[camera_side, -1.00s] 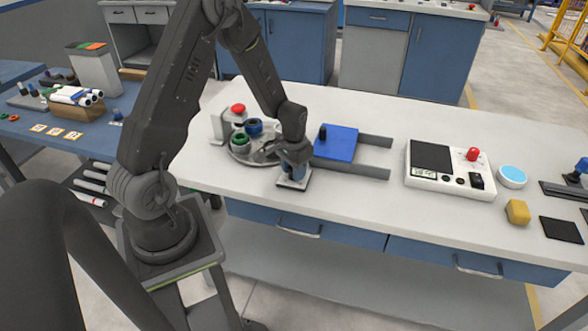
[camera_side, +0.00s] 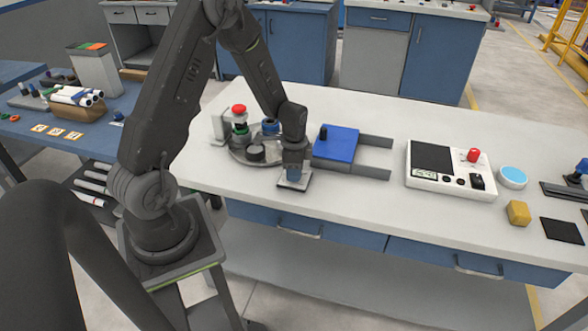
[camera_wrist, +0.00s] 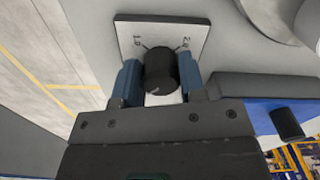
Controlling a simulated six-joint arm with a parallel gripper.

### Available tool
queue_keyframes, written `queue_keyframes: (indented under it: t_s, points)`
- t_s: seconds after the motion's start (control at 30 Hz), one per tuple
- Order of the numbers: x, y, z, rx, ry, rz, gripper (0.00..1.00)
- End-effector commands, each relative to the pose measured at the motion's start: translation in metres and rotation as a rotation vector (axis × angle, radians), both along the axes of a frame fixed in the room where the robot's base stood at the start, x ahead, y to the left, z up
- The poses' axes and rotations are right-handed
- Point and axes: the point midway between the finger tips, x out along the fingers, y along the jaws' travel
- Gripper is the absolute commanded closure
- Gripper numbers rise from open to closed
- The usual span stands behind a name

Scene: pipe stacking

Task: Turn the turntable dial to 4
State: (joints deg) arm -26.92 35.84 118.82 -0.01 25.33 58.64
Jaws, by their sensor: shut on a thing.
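The dial is a black knob (camera_wrist: 161,72) on a square white plate (camera_wrist: 185,24) with small dark marks, seen in the wrist view. The marks are too small to read surely. In the side view the plate (camera_side: 283,184) sits at the bench's front edge, and my gripper hides the knob. My gripper (camera_wrist: 158,64), with blue fingers on both sides of the knob, is shut on it. It points down at the plate in the side view (camera_side: 293,173). The round grey turntable (camera_side: 237,155) stands just behind and left of my gripper, carrying blue (camera_side: 270,126), green and dark round pieces (camera_side: 256,152).
A red-topped button (camera_side: 239,109) stands by the turntable. A blue block with a black knob (camera_side: 336,143) and grey rails (camera_side: 372,171) lie close on the right. Farther right are a white control box (camera_side: 450,180), a blue disc (camera_side: 513,175) and a yellow block (camera_side: 518,211).

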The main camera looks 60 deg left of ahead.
Motion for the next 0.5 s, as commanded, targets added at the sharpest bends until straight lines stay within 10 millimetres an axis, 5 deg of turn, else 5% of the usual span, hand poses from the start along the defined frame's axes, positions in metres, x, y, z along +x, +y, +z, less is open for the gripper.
queue_keyframes:
  t_s: [0.5]
  points:
    - [-0.0006, 0.0003, -0.0001, 0.000, 0.002, -0.054, 0.86]
